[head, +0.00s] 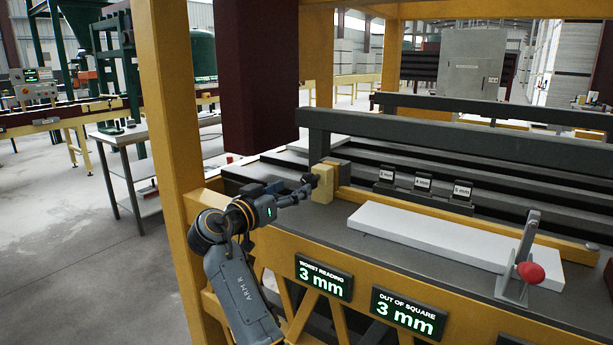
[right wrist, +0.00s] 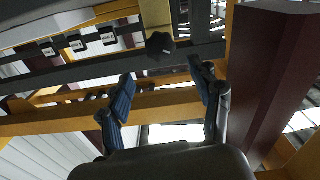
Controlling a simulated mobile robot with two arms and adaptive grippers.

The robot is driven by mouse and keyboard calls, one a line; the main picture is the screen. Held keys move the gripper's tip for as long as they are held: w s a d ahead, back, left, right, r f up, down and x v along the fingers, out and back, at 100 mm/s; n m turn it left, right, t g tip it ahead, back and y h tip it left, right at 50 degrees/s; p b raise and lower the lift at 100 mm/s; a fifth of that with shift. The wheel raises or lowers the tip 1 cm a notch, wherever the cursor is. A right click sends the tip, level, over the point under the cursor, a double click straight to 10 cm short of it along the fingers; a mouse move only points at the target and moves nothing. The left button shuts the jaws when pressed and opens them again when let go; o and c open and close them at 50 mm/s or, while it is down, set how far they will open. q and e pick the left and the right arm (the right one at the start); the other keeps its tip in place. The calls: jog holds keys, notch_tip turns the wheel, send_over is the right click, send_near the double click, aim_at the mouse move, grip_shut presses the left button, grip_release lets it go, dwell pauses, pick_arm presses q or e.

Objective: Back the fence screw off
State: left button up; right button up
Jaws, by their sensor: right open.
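The fence screw's dark lobed knob (right wrist: 160,45) shows in the right wrist view, in front of a yellow block (right wrist: 156,15). In the head view the knob (head: 310,179) sits at the left face of the yellow block (head: 326,186), at the end of the yellow fence. My right gripper (head: 295,194) reaches toward it from the left. In the right wrist view the right gripper (right wrist: 163,77) has its two blue-padded fingers spread, with the knob beyond the gap between the tips and not held. My left gripper is not in view.
A white board (head: 460,236) lies on the dark bed, with a red-knobbed clamp (head: 527,272) at its right. Displays read worst reading 3 mm (head: 322,278) and out of square 3 mm (head: 408,312). A yellow post (head: 170,120) and maroon column (head: 252,80) stand close to the right arm.

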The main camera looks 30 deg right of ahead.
aim_at(306, 180)
jog(key=p+x, duration=0.1)
jog(key=x, duration=0.5)
jog(key=shift+w+d+f, duration=0.1)
jog(key=shift+w+d, duration=0.15)
jog(key=shift+w, duration=0.05)
jog(key=shift+w+d, duration=0.25)
jog(key=shift+d, duration=0.35)
jog(key=shift+w+d+f, duration=0.1)
jog(key=shift+d, duration=0.05)
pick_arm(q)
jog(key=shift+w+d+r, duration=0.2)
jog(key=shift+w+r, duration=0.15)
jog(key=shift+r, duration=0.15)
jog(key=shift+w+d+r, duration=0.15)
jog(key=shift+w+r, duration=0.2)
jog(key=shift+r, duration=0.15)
pick_arm(e)
jog(key=shift+c, duration=0.2)
jog(key=c, duration=1.2)
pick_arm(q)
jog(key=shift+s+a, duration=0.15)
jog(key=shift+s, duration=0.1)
pick_arm(e)
jog(key=shift+o, duration=0.2)
pick_arm(q)
jog(key=shift+p, duration=0.3)
